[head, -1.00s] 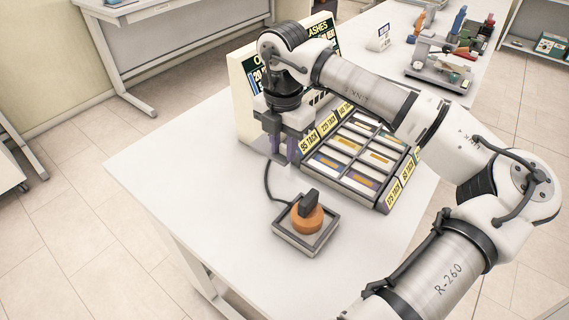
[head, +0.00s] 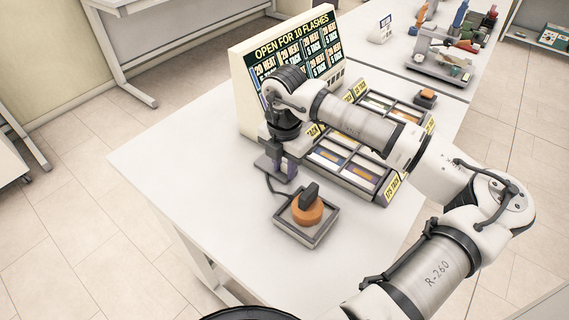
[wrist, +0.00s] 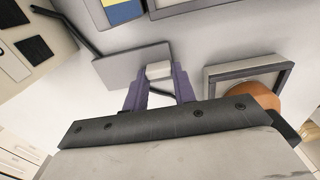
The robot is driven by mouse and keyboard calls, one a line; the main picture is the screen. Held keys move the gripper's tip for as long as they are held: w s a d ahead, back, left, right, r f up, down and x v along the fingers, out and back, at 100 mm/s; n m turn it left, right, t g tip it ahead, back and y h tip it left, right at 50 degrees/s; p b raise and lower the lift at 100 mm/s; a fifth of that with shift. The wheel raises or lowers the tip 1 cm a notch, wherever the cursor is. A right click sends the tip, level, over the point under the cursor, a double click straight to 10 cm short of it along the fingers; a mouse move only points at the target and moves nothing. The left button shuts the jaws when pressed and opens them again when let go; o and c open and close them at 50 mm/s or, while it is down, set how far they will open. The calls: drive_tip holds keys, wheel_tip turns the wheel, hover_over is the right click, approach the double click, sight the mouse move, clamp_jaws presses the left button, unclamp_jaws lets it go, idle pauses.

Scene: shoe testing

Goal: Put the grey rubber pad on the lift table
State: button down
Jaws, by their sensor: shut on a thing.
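My gripper (head: 283,170) is low over the white table, in front of the display board. In the wrist view its purple fingers (wrist: 160,80) close on a small pale block. A flat grey slab (wrist: 125,62), which looks like the grey rubber pad, lies directly behind that block. The slab also shows beside the fingers in the head view (head: 266,164). Whether it touches the table is unclear. A grey device with a raised platform (head: 440,62) stands on the far table; I cannot tell if it is the lift table.
A square box with an orange knob (head: 307,212) is right of and nearer than my gripper, with a cable behind it. A compartment tray (head: 388,190) stands to the right. The display board (head: 245,95) is behind. The table's front left (head: 190,170) is clear.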

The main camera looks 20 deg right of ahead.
drive_tip(key=c, duration=1.1)
unclamp_jaws()
drive_tip(key=shift+c, duration=0.2)
